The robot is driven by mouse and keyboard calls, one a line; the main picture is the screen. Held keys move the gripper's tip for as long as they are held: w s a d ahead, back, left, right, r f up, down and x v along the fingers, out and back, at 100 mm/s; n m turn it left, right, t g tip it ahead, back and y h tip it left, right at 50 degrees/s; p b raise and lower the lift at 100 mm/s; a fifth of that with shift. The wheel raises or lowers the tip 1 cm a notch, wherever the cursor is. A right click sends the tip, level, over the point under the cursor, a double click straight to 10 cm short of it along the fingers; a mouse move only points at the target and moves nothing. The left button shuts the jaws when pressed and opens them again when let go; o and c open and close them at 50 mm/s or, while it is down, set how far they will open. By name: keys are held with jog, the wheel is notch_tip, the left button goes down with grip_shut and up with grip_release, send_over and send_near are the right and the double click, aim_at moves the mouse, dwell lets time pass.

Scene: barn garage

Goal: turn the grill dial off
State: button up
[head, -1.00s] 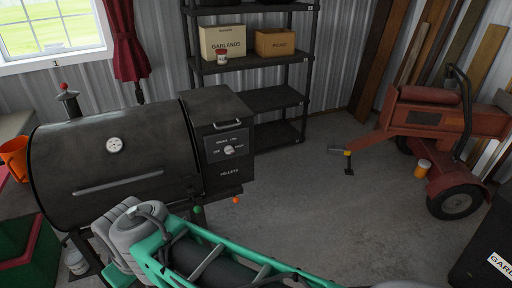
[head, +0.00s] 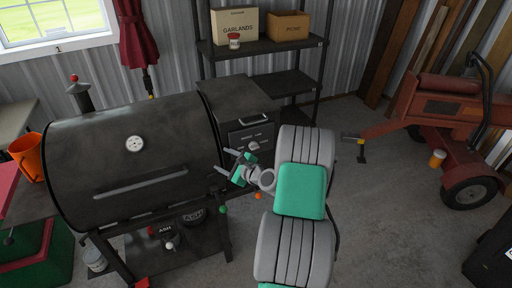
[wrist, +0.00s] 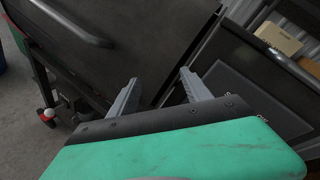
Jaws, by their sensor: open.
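The black grill (head: 130,160) stands at the left in the head view, its lid shut. The grill dial (head: 254,146), a small pale round knob, is on the front of the pellet box (head: 240,105) at the grill's right end. My gripper (head: 222,161) is open and empty, left of and a little below the dial, in front of the grill's right end. In the wrist view the two fingers (wrist: 158,92) are apart, with dark grill panels beyond them. I cannot make out the dial in the wrist view.
A black shelf (head: 262,48) with boxes and a jar stands behind the grill. A red wood splitter (head: 445,110) is at the right. The concrete floor (head: 385,220) between grill and splitter is clear.

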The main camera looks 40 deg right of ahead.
aim_at(256, 148)
jog(key=s+d+f+m+t+h, duration=0.25)
jog(key=s+d+m+h, duration=0.4)
jog(key=d+m, duration=0.6)
jog(key=shift+n+g, duration=0.25)
jog(key=x, duration=0.2)
jog(key=p+x, duration=0.1)
jog(key=x, duration=0.2)
jog(key=d+p+x, duration=0.1)
jog(key=x, duration=0.1)
jog(key=shift+w+f, duration=0.1)
jog(key=shift+f, duration=0.25)
jog(key=shift+c, duration=0.6)
grip_shut()
